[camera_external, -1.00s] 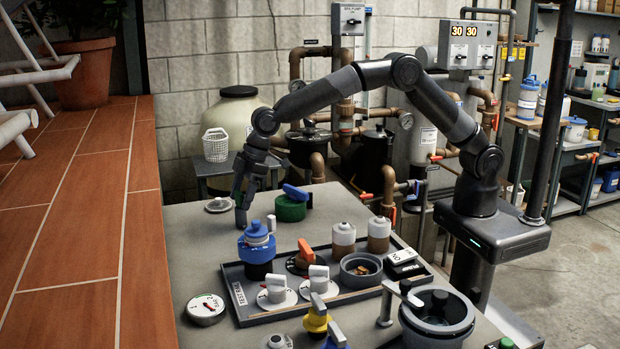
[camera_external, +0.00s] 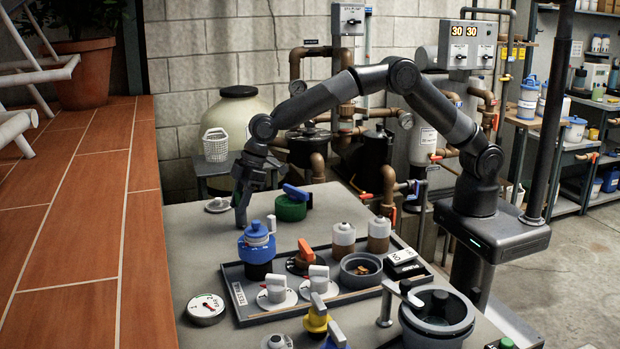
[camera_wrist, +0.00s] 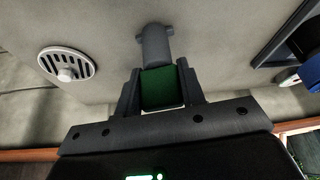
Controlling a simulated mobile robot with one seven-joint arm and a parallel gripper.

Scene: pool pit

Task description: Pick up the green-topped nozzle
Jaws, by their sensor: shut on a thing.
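The green-topped nozzle (camera_wrist: 162,88) is between my gripper's fingers in the wrist view. Its green block is squeezed from both sides, and its grey round end (camera_wrist: 155,42) sticks out beyond the fingertips. My gripper (camera_wrist: 160,92) is shut on the green part. In the external view my gripper (camera_external: 243,196) points down at the left back of the grey table (camera_external: 190,245), with the nozzle's grey end (camera_external: 241,217) below it. The green part is hidden there by the fingers. I cannot tell whether the grey end touches the table.
A round grated fitting (camera_external: 219,205) lies just left of the nozzle. A green part with a blue handle (camera_external: 292,205) stands to the right. A blue-capped part (camera_external: 257,250) stands in front. A dark tray (camera_external: 240,300) holding valves and jars fills the table's middle.

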